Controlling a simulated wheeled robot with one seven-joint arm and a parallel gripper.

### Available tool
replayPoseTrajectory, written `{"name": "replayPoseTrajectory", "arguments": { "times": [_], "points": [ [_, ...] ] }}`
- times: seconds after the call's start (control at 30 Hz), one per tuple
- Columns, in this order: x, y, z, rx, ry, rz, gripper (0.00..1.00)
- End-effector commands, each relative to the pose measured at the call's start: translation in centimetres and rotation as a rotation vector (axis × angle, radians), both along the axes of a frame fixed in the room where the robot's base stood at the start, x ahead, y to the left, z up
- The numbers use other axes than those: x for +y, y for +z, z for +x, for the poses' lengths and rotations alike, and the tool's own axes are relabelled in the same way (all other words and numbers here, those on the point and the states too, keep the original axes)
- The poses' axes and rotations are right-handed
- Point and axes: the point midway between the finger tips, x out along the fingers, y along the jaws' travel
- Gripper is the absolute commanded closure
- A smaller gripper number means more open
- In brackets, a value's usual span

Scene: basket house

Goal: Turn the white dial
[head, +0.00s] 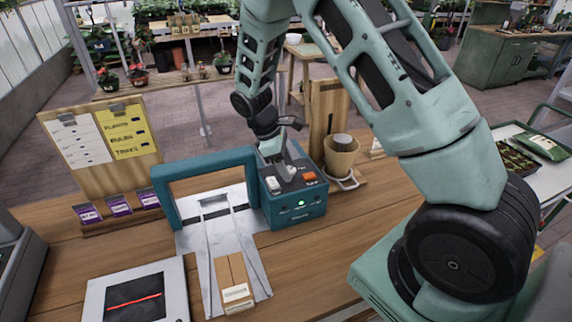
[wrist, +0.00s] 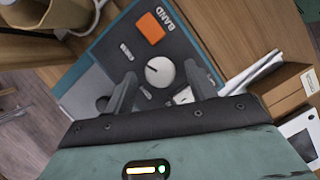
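The white dial (wrist: 159,72) is a round knob with a dark pointer line, on the top panel of a teal control box (head: 294,205). In the wrist view it lies between and just beyond my fingertips. My gripper (wrist: 158,82) is open, with one dark finger on each side of the dial. I cannot tell whether either finger touches it. An orange button (head: 310,176) marked BAND (wrist: 150,28) is beside the dial.
A teal arch (head: 205,164) over a metal chute stands left of the box. A small cardboard box (head: 234,280) lies on the chute. A beige pot (head: 340,157) stands close behind the box. A scanner plate (head: 137,295) is at the front left. Bare wooden counter lies in front of the box.

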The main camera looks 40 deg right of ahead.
Motion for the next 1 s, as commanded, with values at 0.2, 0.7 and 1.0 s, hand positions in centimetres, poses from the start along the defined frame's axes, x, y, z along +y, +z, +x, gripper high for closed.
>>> {"name": "replayPoseTrajectory", "arguments": {
  "times": [0.2,0.7,1.0],
  "points": [
    [0.0,0.0,0.0,0.001,0.001,0.000,0.45],
    [2.4,7.3,2.2,-0.007,0.002,0.001,0.45],
    [4.2,13.3,3.8,-0.003,0.002,0.001,0.45]
  ]
}}
